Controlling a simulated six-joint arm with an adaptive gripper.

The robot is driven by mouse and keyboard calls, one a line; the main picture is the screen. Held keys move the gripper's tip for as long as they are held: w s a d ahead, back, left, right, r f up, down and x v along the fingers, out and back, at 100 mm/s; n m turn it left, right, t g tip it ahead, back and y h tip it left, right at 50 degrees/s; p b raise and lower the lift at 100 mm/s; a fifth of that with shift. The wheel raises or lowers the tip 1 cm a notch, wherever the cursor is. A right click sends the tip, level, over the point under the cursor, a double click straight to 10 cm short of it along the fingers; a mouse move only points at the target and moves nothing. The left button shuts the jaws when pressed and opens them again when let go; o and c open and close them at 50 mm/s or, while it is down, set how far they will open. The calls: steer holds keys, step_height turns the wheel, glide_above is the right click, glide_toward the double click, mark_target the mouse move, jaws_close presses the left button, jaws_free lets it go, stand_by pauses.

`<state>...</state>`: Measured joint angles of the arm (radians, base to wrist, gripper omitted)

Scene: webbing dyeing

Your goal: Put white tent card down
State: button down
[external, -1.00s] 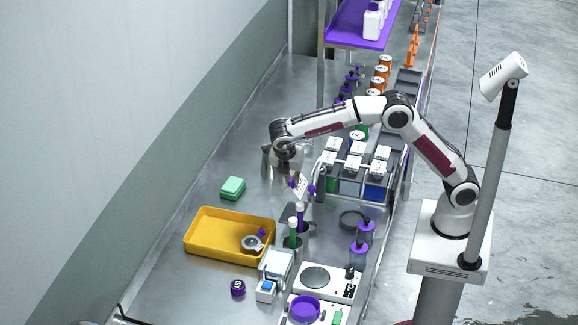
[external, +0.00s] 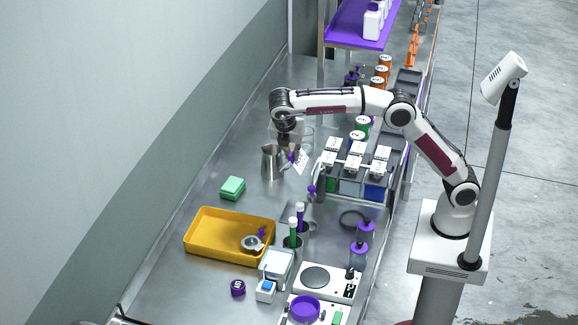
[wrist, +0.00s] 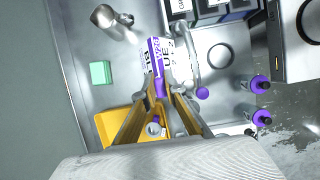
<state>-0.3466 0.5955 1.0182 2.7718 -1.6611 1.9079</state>
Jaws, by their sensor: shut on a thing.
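The white tent card (external: 302,162) is held in my gripper (external: 291,157) above the steel bench, tilted, beside the metal jug in the external view. In the wrist view the white card (wrist: 169,48) shows dark lettering and a purple part between my fingertips (wrist: 163,92). My gripper is shut on it. The card's lower edge appears clear of the bench, though the exact height is hard to tell. Part of the card is hidden by the fingers.
The metal jug (external: 270,165) stands just left of the card. A rack of lidded tanks (external: 327,185) is to the right. A green sponge block (external: 233,186) and a yellow tray (external: 199,240) lie nearer the camera. Bare bench lies left of the jug.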

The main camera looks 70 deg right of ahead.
mark_target(295, 164)
steer(key=shift+r, duration=0.3)
steer(key=shift+s+a+r+n+t, duration=0.15)
steer(key=shift+s+a+n, duration=0.15)
steer(key=shift+a, duration=0.2)
steer(key=shift+s+a+n+t, duration=0.1)
steer(key=shift+s+a+n, duration=0.15)
steer(key=shift+a+n, duration=0.2)
steer(key=shift+s+a+r+n+t, duration=0.15)
steer(key=shift+s+a+n, duration=0.15)
steer(key=shift+a, duration=0.2)
steer(key=s+a+n+t+y, duration=0.4)
steer(key=s+a+n, duration=1)
steer(key=s+n, duration=0.3)
step_height(295, 164, down, 12)
steer(key=s+m, duration=0.1)
steer(key=shift+f, duration=3)
steer(key=shift+f, duration=1.9)
